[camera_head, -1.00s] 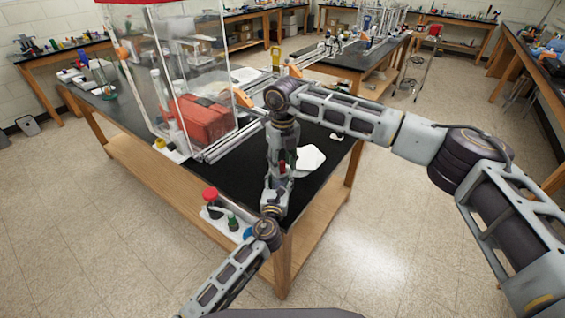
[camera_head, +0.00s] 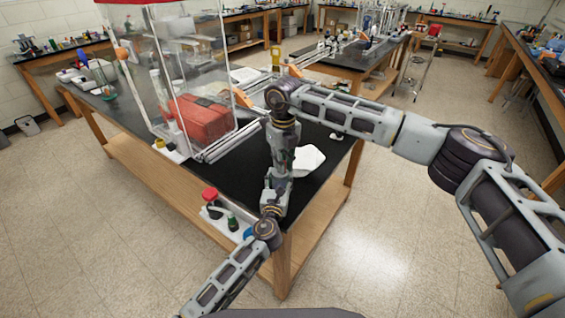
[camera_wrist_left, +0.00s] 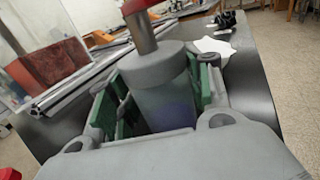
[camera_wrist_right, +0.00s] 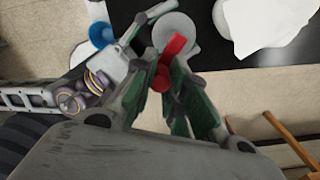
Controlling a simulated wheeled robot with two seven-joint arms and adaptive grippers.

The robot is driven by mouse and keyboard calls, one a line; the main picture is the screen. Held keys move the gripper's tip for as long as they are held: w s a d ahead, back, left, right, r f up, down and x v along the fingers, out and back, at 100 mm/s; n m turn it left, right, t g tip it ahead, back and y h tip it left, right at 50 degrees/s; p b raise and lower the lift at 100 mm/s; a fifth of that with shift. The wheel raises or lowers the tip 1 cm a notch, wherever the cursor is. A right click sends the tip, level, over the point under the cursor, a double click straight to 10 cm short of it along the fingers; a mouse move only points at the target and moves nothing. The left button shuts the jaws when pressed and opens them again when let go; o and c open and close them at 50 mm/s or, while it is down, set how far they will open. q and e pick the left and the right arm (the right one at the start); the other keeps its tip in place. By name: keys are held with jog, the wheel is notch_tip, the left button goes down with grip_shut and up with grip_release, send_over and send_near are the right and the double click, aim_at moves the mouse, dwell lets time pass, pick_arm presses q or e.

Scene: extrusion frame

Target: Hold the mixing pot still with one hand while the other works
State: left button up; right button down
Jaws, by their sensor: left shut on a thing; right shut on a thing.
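The mixing pot (camera_wrist_left: 165,100) is a grey cylinder with a wider grey top, upright in the left wrist view. My left gripper (camera_wrist_left: 155,118) is shut around its body, with green pads on both sides. A red rod-like tool (camera_wrist_left: 142,30) stands over the pot top; its lower end looks grey in this view. In the right wrist view my right gripper (camera_wrist_right: 170,80) is shut on the red tool (camera_wrist_right: 174,47), above the round grey pot top (camera_wrist_right: 178,34). Whether the tool enters the pot is hidden. In the head view the arms mostly cover the pot.
A black-topped bench (camera_head: 235,180) lies underneath. A white sheet-like item (camera_head: 309,160) lies right of the grippers. A rack with red-, green- and blue-capped items (camera_head: 215,210) is at the near edge. A clear enclosure (camera_head: 185,85) with a red block (camera_head: 203,120) stands behind left.

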jog(key=n, duration=0.1)
jog(key=d+n, duration=0.1)
jog(key=n, duration=0.1)
jog(key=shift+w, duration=0.2)
jog(key=shift+w+d+n, duration=0.25)
jog(key=shift+w+n, duration=0.15)
jog(key=shift+n, duration=1.2)
jog(key=shift+w+d+n, duration=0.25)
jog(key=shift+w+n, duration=0.2)
jog(key=shift+n, duration=1.15)
jog(key=shift+w+d+n, duration=0.25)
jog(key=shift+w+n, duration=0.15)
jog(key=shift+n, duration=1.2)
jog(key=c, duration=1.3)
grip_release()
jog(key=shift+c, duration=0.2)
jog(key=shift+r, duration=0.15)
